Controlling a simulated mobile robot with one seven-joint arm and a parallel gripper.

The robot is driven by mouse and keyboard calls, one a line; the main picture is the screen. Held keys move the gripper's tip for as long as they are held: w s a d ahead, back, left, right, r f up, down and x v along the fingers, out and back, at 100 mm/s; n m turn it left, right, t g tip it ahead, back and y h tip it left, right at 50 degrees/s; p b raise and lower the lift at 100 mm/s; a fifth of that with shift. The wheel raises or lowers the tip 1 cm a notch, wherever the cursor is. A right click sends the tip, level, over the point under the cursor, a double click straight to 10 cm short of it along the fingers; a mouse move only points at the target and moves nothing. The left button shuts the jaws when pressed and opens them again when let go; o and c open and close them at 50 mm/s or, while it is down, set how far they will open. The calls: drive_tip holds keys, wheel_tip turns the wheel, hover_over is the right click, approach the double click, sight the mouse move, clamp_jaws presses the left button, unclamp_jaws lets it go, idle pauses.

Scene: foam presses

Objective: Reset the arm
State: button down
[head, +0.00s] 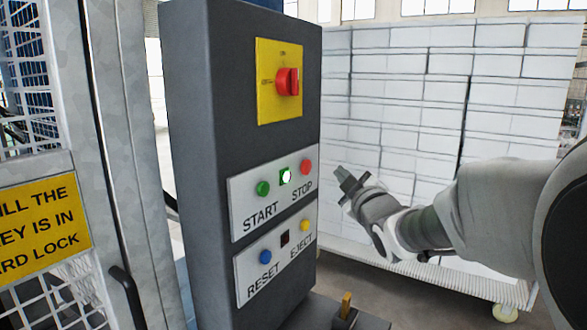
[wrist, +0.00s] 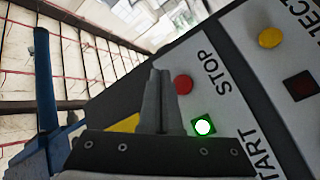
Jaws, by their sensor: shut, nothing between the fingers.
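My gripper (head: 347,180) is shut and empty at the right of the control cabinet, in the head view. Its tips point up and left, toward the panel with the red STOP button (head: 306,167), and look apart from it. In the wrist view my shut fingers (wrist: 159,85) show beside the STOP button (wrist: 183,84). My arm reaches in from the right edge of the head view, bent and raised.
The dark cabinet (head: 185,130) carries a red rotary switch (head: 288,82), a green START button (head: 263,188), a lit green lamp (head: 286,176), a blue RESET button (head: 265,257) and a yellow EJECT button (head: 306,225). Stacked white boxes (head: 400,90) stand behind. A mesh gate (head: 25,85) is left.

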drive_tip(key=s+f+m+g+h, duration=0.1)
drive_tip(key=s+f+m+g, duration=0.2)
drive_tip(key=s, duration=0.8)
drive_tip(key=s+f+m+g, duration=0.4)
drive_tip(key=s+f, duration=0.3)
drive_tip(key=s, duration=0.4)
drive_tip(key=s+f+m+g+h, duration=0.1)
drive_tip(key=s+f+m+g, duration=0.3)
drive_tip(key=s, duration=0.7)
drive_tip(key=shift+s+a+f+g+h, duration=0.3)
drive_tip(key=shift+a+f+g, duration=0.15)
drive_tip(key=shift+g, duration=0.55)
drive_tip(key=shift+a, duration=0.15)
